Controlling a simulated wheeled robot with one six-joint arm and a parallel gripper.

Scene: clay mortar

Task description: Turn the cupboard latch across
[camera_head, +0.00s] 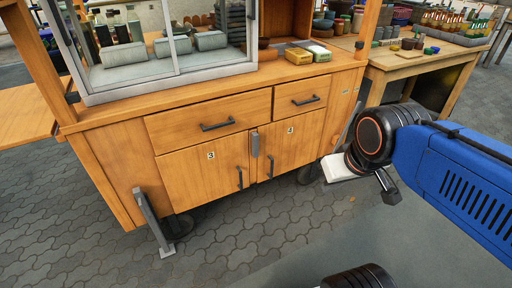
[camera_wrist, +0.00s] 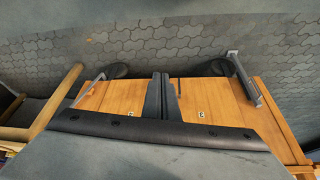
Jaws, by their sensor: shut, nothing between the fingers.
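The cupboard latch (camera_head: 255,144) is a small grey upright bar in the head view, at the top of the seam between two wooden doors. The left door (camera_head: 205,178) and right door (camera_head: 285,150) look closed, each with a black handle. In the wrist view the cupboard appears upside down, and my gripper (camera_wrist: 160,76) is shut and empty, its dark fingers pointing over the door seam. I cannot make out the latch there; the fingers seem to cover it. In the head view my gripper's pale body (camera_head: 338,168) is right of the doors, apart from the latch.
Two drawers with black handles, the wide one (camera_head: 208,118) on the left, sit above the doors. A grey prop leg (camera_head: 150,220) stands at the front left. A side table (camera_head: 405,65) with goods is at the right. Paving before the doors is clear.

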